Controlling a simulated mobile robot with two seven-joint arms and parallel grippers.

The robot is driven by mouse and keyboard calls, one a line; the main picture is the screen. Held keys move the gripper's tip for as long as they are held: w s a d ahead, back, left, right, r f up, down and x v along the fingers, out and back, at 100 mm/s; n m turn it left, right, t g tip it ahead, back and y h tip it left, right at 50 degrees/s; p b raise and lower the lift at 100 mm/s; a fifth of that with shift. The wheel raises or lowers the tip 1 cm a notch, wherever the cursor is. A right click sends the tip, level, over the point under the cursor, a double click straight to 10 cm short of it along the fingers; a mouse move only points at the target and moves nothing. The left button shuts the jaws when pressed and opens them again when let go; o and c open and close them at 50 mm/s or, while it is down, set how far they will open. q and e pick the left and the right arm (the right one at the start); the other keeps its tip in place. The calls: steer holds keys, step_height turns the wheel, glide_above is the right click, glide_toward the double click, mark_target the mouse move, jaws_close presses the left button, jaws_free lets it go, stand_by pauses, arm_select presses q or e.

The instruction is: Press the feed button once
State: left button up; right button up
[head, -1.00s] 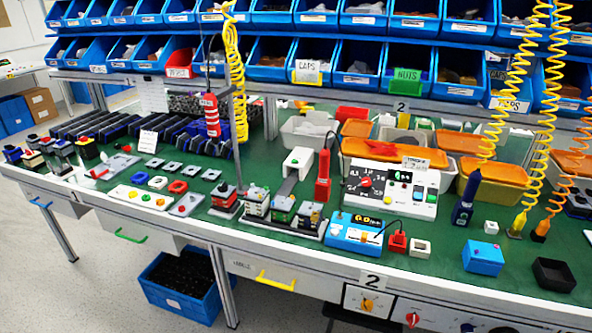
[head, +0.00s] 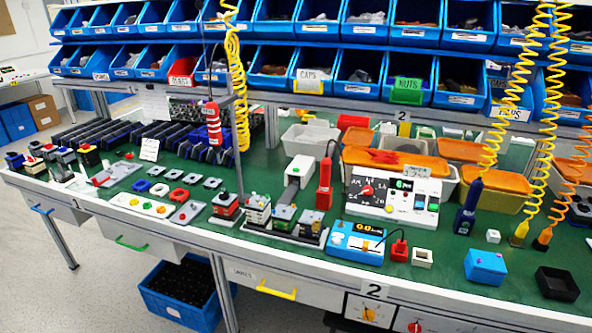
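A white control box (head: 350,203) stands on the green bench right of centre. Its front has a red rotary knob (head: 367,190) inside a printed scale, a small display (head: 402,185) with green characters, and several small buttons (head: 419,203) along the lower right. The button labels are too small to read, so I cannot tell which one is the feed button. Neither of my grippers is in view.
A blue meter (head: 352,247) with a lit display stands in front of the control box. A red handheld tool (head: 324,184) stands to its left, and orange-lidded tubs (head: 405,163) are behind. Blue bins (head: 357,75) line the back. Yellow coiled cords (head: 505,120) hang at right.

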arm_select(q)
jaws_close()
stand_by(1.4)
